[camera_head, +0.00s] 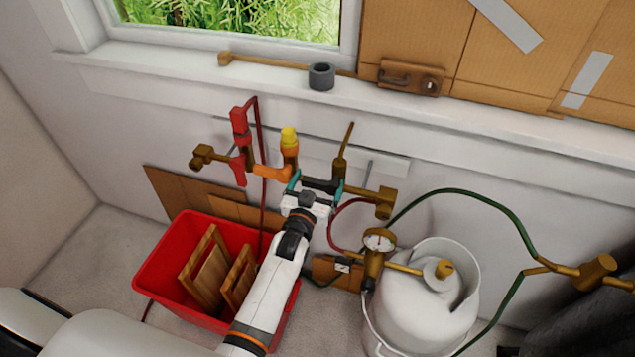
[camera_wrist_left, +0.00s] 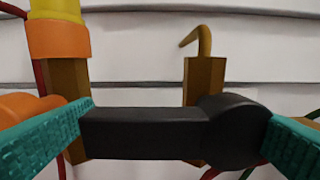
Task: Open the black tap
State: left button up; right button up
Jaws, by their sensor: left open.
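The black tap (camera_head: 322,185) sits on the right part of the brass pipework on the wall. In the left wrist view its black handle (camera_wrist_left: 145,133) lies level across the middle, with its thick round end at the right. My left gripper (camera_head: 316,189) is open, with one teal fingertip at each end of the handle. In the left wrist view the left gripper (camera_wrist_left: 178,125) spans the handle lengthwise. The fingertips are very close to its ends; I cannot tell whether they touch. My right gripper is not in view.
An orange tap (camera_head: 270,172) with a yellow top and a red tap (camera_head: 238,170) are left of the black one. A pressure gauge (camera_head: 379,240) and white gas cylinder (camera_head: 425,300) stand at the lower right. A red crate (camera_head: 165,262) holds wooden pieces below.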

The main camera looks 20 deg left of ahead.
pick_arm(q)
jog(key=c, duration=1.4)
jog(key=f+n, duration=0.1)
jog(key=n, duration=0.1)
jog(key=shift+n, duration=0.3)
jog(key=n, duration=0.2)
jog(key=shift+d+f+n+b, duration=0.15)
jog(key=shift+f+n+b, duration=0.2)
jog(key=shift+f+n, duration=0.05)
jog(key=o, duration=1.4)
